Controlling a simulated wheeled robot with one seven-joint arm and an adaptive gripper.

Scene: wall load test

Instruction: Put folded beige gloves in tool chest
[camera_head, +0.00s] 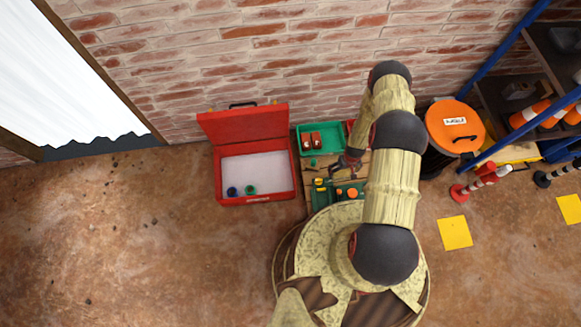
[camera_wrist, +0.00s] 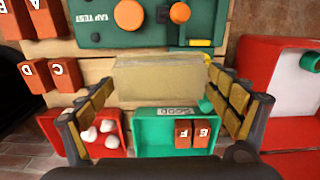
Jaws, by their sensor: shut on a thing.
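The folded beige gloves (camera_wrist: 158,82) show in the wrist view as a flat beige block between the two fingers. My gripper (camera_wrist: 160,88) is shut on them and holds them over the wooden table. In the head view my gripper (camera_head: 347,163) is above the table, to the right of the tool chest, and the gloves cannot be made out there. The red tool chest (camera_head: 256,199) stands with its lid raised against the brick wall. Its pale inside holds a dark blue roll and a green roll near the front. Part of the chest (camera_wrist: 268,85) shows at the right of the wrist view.
A green tray (camera_wrist: 145,139) with red blocks and a red tray (camera_wrist: 113,152) with white balls lie below my gripper. A green panel (camera_wrist: 118,12) with orange knobs is across the table. An orange-lidded drum (camera_head: 455,112) stands right. Floor left of the chest is clear.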

